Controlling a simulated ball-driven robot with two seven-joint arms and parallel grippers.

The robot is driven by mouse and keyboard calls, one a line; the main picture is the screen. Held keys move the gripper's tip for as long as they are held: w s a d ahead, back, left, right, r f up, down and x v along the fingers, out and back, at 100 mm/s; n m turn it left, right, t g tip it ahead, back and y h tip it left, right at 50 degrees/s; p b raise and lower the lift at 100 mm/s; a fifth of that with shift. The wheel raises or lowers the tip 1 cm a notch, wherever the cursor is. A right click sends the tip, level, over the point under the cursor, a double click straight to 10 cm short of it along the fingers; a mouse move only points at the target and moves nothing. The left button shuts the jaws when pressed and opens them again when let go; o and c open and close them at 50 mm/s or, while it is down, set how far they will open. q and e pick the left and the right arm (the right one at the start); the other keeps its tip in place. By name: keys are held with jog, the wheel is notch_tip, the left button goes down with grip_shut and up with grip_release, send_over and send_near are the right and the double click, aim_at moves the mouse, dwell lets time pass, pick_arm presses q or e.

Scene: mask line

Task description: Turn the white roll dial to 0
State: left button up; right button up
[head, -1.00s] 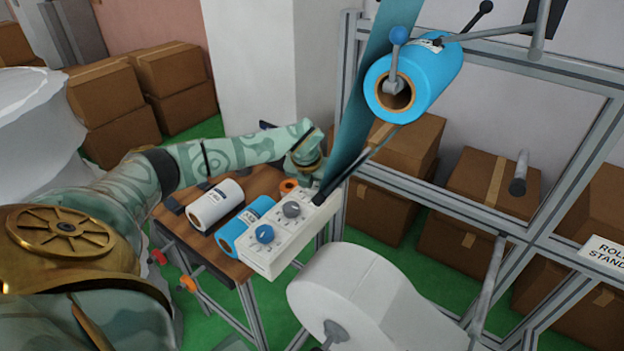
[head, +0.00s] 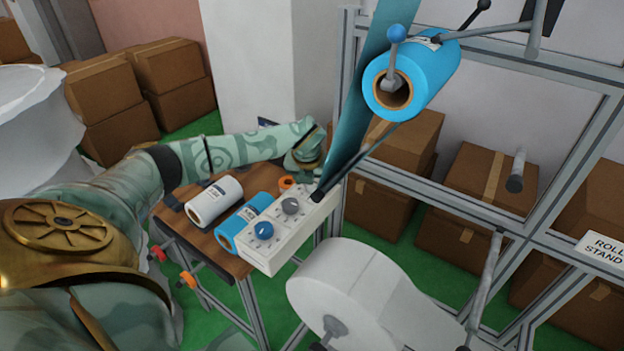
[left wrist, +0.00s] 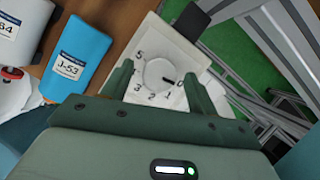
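The white roll dial (left wrist: 156,72) is a round white knob with a ring of numbers on a pale panel. Its dark mark points right in the left wrist view, at or near the 0. My left gripper (left wrist: 160,82) is open, with one finger on each side of the dial. A gap shows between the fingers and the knob; I cannot tell any contact. In the head view my left gripper (head: 308,158) is over the far end of the white control box (head: 276,252), and the dial is hidden there. My right gripper is not in view.
The box also carries a blue dial (head: 263,230) and a grey dial (head: 290,206). A white roll (head: 214,202) and a blue roll (head: 243,221) lie beside it on the wooden table. A black bar (head: 330,180) and the metal frame (head: 343,110) stand close to the gripper.

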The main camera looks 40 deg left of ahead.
pick_arm(q)
jog(key=p+v, duration=0.1)
jog(key=v, duration=1.5)
jog(key=shift+r+p, duration=0.2)
jog(key=shift+p, duration=0.1)
